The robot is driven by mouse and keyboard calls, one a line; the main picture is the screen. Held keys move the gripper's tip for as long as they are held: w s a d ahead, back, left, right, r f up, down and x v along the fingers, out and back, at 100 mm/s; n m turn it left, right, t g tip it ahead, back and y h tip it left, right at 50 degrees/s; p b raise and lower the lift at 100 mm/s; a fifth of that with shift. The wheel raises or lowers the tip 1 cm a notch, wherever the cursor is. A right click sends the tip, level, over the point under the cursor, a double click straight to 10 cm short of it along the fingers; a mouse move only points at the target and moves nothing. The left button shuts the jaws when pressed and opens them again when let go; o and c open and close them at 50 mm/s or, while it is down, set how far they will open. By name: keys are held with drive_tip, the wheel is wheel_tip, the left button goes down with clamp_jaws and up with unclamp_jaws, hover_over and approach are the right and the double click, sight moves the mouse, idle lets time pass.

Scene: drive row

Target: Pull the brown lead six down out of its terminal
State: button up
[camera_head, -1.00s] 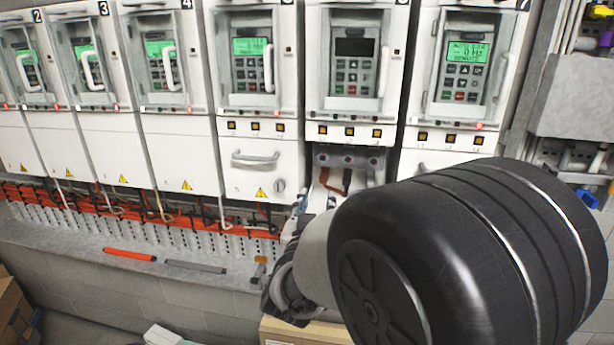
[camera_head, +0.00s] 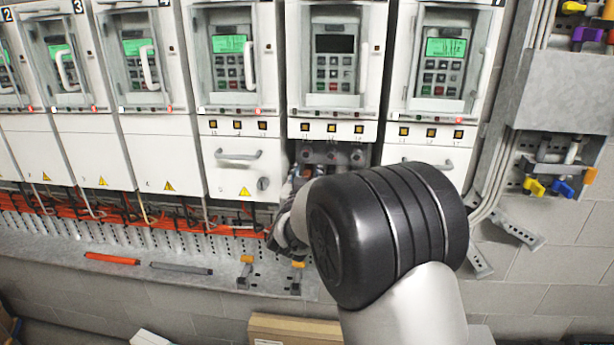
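Drive six (camera_head: 335,45) has a dark screen and stands between two drives with lit green screens. Its lower cover is off, and a row of round grey terminals (camera_head: 332,157) shows in the opening. I cannot make out the brown lead for certain; my own arm covers most of the opening below the terminals.
Other drives with closed lower covers (camera_head: 236,165) stand on both sides. Orange-red ducting with cables (camera_head: 150,215) runs below them. On the grey ledge lie an orange tool (camera_head: 112,259) and a grey one (camera_head: 181,268). Grey conduits and a metal box (camera_head: 565,85) are at the right.

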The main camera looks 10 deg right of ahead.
drive_tip(key=shift+c, duration=0.3)
clamp_jaws()
idle(0.3)
